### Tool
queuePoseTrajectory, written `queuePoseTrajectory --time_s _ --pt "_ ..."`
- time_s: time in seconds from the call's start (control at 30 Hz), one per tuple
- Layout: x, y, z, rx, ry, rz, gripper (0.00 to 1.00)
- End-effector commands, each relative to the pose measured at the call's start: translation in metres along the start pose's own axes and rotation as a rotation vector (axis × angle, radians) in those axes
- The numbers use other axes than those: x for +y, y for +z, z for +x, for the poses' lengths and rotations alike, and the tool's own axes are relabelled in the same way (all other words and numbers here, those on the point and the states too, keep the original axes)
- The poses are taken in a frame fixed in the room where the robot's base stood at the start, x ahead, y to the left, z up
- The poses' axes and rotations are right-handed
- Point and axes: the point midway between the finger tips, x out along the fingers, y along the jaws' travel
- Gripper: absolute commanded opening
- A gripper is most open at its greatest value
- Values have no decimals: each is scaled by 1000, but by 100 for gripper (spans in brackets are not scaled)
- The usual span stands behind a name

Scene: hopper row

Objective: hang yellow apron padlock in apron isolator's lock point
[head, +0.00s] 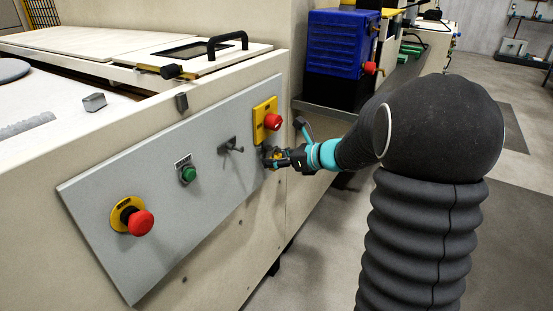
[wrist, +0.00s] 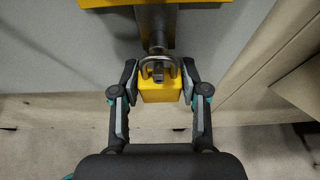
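The yellow padlock (wrist: 160,92) is directly below the isolator's lock point (wrist: 155,42), a dark metal stem under a yellow plate (wrist: 127,3). The padlock's silver shackle (wrist: 175,64) arcs up at the stem's lower end. I cannot tell whether it passes through the stem's hole. My gripper (wrist: 160,85) has one finger against each side of the padlock body. In the head view my gripper (head: 271,157) is just below the apron isolator (head: 260,122), a yellow plate with a red knob, and mostly hides the padlock.
A blue box (head: 340,55) stands behind, beyond the panel's right edge. The floor at right is open.

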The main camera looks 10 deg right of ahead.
Motion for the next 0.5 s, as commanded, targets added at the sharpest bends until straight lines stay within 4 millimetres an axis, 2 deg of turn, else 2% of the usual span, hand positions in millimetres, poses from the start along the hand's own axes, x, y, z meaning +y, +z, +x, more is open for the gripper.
queuePoseTrajectory --time_s 0.03,0.07,0.37,0.5 --pt "0 0 0 0 0 0 62" --pt "0 0 0 0 0 0 69" --pt "0 0 0 0 0 0 69" --pt "0 0 -9 0 -2 -1 69"
